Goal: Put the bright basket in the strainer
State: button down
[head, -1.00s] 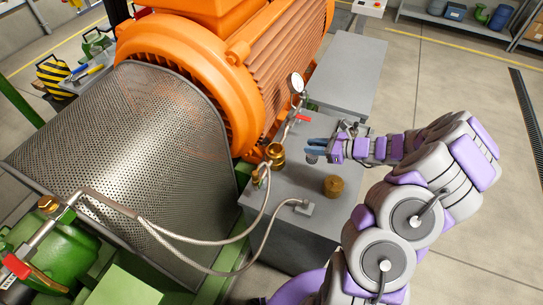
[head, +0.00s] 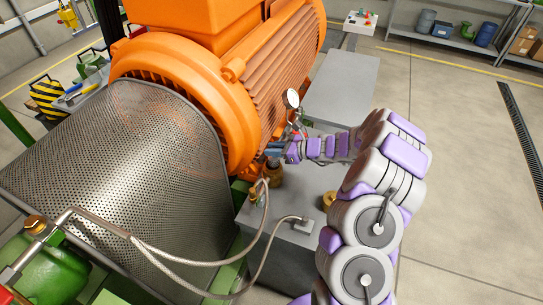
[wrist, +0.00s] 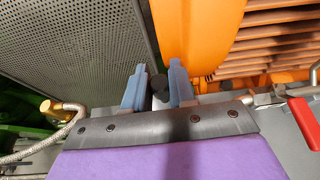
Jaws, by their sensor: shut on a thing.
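The brass strainer body (head: 276,178) stands on the grey bench beside the orange machine. My gripper (head: 274,151) is right above its mouth in the head view and hides part of it. In the wrist view my gripper (wrist: 158,88) has its two blue-grey fingers closed on a small dark round end (wrist: 160,84), which appears to be the top of the basket. The rest of the basket is hidden, so I cannot tell how deep it sits in the strainer.
A brass cap (head: 328,199) sits on the bench, partly behind my arm. A pressure gauge (head: 292,98) and red-handled valve (wrist: 303,122) are close to the gripper. Braided hoses (head: 150,250) cross in front. A perforated guard (head: 120,160) stands left.

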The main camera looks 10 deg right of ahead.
jog(key=shift+w+f+b, duration=0.15)
jog(key=shift+f+b, duration=0.15)
jog(key=shift+f, duration=0.65)
jog(key=shift+w+f+b, duration=0.15)
jog(key=shift+f+b, duration=0.1)
jog(key=shift+f, duration=0.7)
jog(key=shift+a, duration=0.1)
jog(key=shift+a+f, duration=0.1)
jog(key=shift+f, duration=0.3)
jog(key=shift+f, duration=0.1)
jog(key=c, duration=0.9)
grip_release()
